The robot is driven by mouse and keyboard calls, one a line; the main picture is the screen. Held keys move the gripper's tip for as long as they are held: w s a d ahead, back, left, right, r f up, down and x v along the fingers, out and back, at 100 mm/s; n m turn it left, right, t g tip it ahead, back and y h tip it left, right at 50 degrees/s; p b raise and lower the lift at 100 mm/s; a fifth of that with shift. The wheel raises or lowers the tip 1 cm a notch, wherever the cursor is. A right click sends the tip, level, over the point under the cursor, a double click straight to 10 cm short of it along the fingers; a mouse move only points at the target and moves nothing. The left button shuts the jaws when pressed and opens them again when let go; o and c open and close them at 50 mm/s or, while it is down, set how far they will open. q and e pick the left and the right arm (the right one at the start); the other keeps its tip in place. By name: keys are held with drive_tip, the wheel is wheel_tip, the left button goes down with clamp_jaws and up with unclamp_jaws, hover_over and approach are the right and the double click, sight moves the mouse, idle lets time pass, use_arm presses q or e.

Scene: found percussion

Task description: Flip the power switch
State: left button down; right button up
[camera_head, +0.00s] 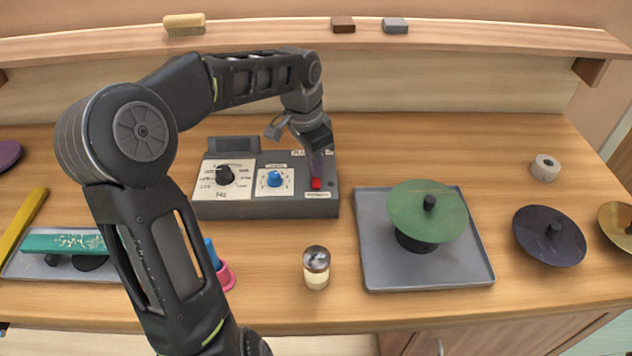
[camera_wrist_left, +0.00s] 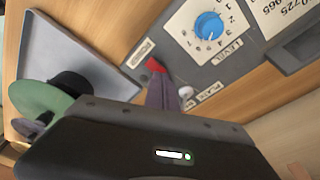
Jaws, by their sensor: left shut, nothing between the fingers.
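The grey control box (camera_head: 265,209) sits on the wooden bench, with a black knob (camera_head: 224,175), a blue knob (camera_head: 274,179) and a red power switch (camera_head: 316,183) at its right side. My left gripper (camera_head: 317,174) is shut and empty, pointing down with its tips at or just above the red switch. In the left wrist view the red switch (camera_wrist_left: 155,65) shows right at the fingertips (camera_wrist_left: 160,76), beside a label, with the blue knob (camera_wrist_left: 209,25) above right. I cannot tell whether the tips touch the switch. The right gripper is not in view.
A grey tray (camera_head: 376,270) with a green disc (camera_head: 415,205) on a black stand lies to the right. A shaker jar (camera_head: 316,268) stands in front of the box. A dark disc (camera_head: 540,245) and a tape roll (camera_head: 545,168) lie further right. A shelf (camera_head: 270,38) runs behind.

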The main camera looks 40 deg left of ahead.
use_arm(q)
drive_tip(key=shift+f+b, duration=0.35)
drive_tip(key=shift+f, duration=0.15)
drive_tip(key=shift+r, duration=0.1)
wheel_tip(320, 180, up, 7)
drive_tip(key=p, duration=0.5)
drive_tip(key=shift+p, duration=0.35)
idle(0.6)
